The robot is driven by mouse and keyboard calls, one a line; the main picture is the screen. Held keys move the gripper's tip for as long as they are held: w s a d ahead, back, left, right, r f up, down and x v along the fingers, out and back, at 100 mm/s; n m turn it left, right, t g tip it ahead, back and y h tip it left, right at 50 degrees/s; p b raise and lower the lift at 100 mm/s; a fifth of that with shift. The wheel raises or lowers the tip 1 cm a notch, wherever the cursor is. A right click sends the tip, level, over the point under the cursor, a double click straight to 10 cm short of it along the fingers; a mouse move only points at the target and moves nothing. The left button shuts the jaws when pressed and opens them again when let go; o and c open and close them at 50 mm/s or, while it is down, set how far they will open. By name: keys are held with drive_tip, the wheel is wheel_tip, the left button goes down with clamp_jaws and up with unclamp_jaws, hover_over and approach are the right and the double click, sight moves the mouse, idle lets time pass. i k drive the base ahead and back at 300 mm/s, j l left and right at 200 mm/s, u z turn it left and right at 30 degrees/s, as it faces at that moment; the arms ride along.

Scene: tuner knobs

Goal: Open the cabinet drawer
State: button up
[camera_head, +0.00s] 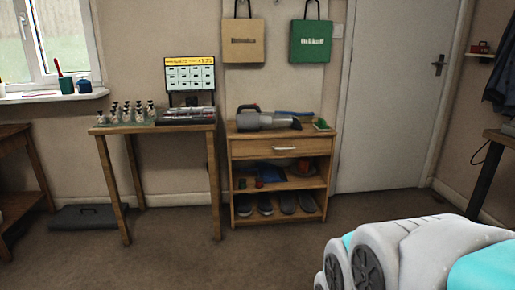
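The wooden cabinet (234,172) stands against the back wall, left of the white door. Its single drawer (257,149) is at the top and looks shut, with a pale horizontal bar handle (284,148) at its middle. Two open shelves below hold shoes and small items. A part of my arm, white, grey and teal, fills the lower right corner, well apart from the cabinet. My gripper is not in view.
A grey handheld appliance (262,121) lies on the cabinet top. A wooden table (158,129) with small bottles stands close on the left. A dark flat case (88,217) lies on the floor. The carpet (255,255) before the cabinet is clear. A closed white door (390,95) is at right.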

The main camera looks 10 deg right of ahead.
sight(289, 146)
drive_tip(key=i+j, duration=0.1)
drive_tip(key=i, duration=1.45)
drive_tip(key=i+j, duration=0.15)
drive_tip(key=i, duration=0.65)
drive_tip(key=l+z, duration=0.05)
